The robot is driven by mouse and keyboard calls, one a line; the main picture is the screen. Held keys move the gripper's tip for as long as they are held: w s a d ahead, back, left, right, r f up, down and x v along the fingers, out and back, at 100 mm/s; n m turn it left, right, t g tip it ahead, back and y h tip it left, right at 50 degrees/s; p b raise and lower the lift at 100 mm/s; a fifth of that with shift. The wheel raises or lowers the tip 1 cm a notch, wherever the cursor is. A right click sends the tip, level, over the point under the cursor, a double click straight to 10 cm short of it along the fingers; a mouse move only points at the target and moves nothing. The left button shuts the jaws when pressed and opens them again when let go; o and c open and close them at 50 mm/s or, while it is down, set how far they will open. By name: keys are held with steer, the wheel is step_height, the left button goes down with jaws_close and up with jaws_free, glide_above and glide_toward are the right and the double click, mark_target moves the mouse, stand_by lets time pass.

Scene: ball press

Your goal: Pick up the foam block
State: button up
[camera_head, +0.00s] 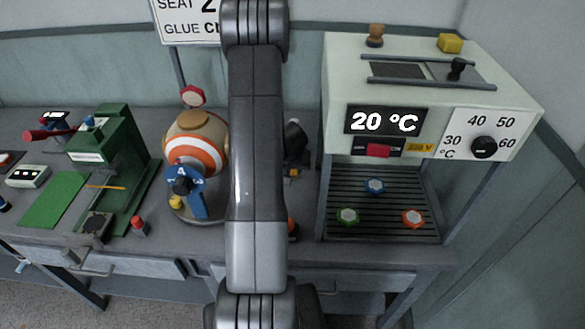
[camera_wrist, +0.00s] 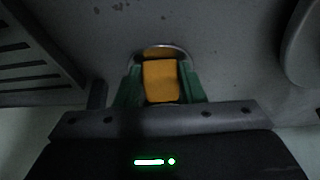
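The foam block is a yellow-orange block (camera_wrist: 161,82) in the middle of the wrist view. My gripper (camera_wrist: 161,85) has its green fingers on either side of the block, with little or no gap visible. I cannot tell whether the fingers press on it or only stand beside it. A round, pale rim (camera_wrist: 184,51) curves behind the block, with a second orange patch inside it. In the head view my arm hides the gripper, and a small orange bit shows just right of the arm.
A pale heating cabinet (camera_head: 432,75) reading 20 °C stands on the right, with a yellow block (camera_head: 450,43) on top. A green press (camera_head: 112,150) and an orange-striped ball (camera_head: 196,143) stand on the left. A dark object (camera_head: 295,138) is close to my arm's right side.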

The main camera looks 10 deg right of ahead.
steer(key=shift+s+r, duration=0.1)
steer(key=shift+c, duration=0.3)
steer(key=shift+s+r, duration=0.1)
steer(key=shift+r, duration=0.1)
steer(key=s+a+r+b, duration=0.1)
steer(key=s+a+r, duration=0.1)
steer(key=s, duration=0.4)
steer(key=s+a+r, duration=0.2)
steer(key=s+r, duration=0.3)
steer(key=s, duration=0.2)
steer(key=shift+r+b, duration=0.2)
steer(key=shift+b, duration=0.15)
steer(key=shift+o, duration=1.4)
steer(key=shift+d, duration=0.1)
steer(key=shift+c, duration=0.7)
steer(key=shift+r, duration=0.1)
